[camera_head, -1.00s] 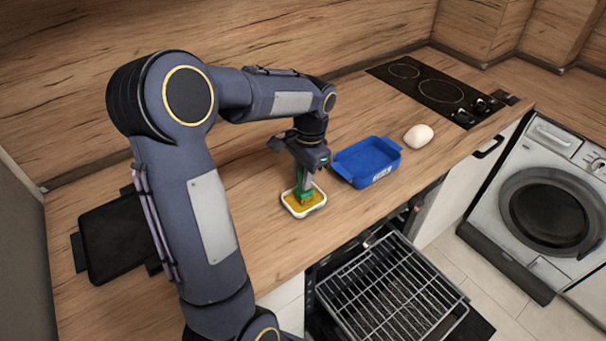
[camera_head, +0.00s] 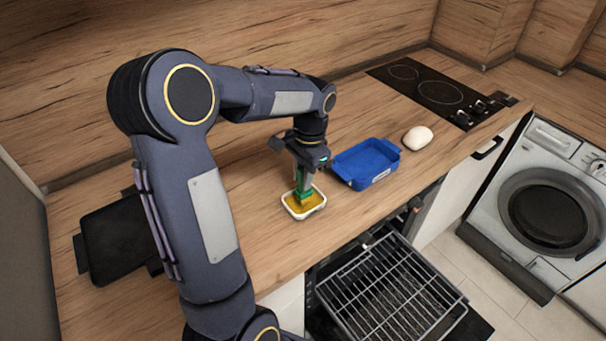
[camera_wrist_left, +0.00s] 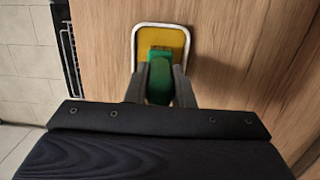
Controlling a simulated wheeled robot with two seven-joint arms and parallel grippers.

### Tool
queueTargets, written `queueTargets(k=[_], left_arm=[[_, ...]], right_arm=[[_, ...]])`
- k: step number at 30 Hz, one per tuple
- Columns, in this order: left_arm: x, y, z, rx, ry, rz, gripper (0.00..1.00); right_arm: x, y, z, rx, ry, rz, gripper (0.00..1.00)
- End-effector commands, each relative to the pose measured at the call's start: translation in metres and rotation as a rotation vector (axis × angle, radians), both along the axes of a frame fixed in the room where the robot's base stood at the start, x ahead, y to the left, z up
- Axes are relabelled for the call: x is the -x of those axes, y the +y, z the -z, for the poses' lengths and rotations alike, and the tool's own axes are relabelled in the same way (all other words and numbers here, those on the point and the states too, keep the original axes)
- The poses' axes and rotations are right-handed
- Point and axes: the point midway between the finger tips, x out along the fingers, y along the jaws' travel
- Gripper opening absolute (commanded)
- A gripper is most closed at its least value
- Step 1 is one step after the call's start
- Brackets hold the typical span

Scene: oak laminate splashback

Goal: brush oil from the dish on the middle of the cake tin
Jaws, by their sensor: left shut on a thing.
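A small white-rimmed dish of yellow oil (camera_head: 317,208) sits on the counter; it also shows in the left wrist view (camera_wrist_left: 178,36). My left gripper (camera_head: 302,178) is shut on a green brush (camera_head: 303,196) and holds it upright over the dish. The brush's lower end is in or just above the oil; I cannot tell whether it touches the bottom. In the left wrist view the green handle (camera_wrist_left: 160,82) lies between the fingers. The blue cake tin (camera_head: 366,163) stands empty on the counter, just right of the dish. My right gripper is not in view.
A white rounded lump (camera_head: 417,138) lies beyond the tin, before the black hob (camera_head: 440,90). A dark tray (camera_head: 115,240) lies at the left, partly behind my arm. Below the counter's front edge, the oven is open with a wire rack (camera_head: 390,290).

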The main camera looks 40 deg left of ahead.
Motion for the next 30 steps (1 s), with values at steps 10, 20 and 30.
queueTargets(k=[10, 20, 30], left_arm=[[0.0, 0.0, -0.034, 0.0, -0.002, 0.0, 0.0], [-0.001, 0.0, -0.06, 0.0, -0.003, 0.0, 0.0], [-0.001, 0.0, -0.061, 0.0, -0.003, 0.0, 0.0]], right_arm=[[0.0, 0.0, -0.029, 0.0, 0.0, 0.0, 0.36], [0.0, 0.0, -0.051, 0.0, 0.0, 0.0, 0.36], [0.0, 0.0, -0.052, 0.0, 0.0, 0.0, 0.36]])
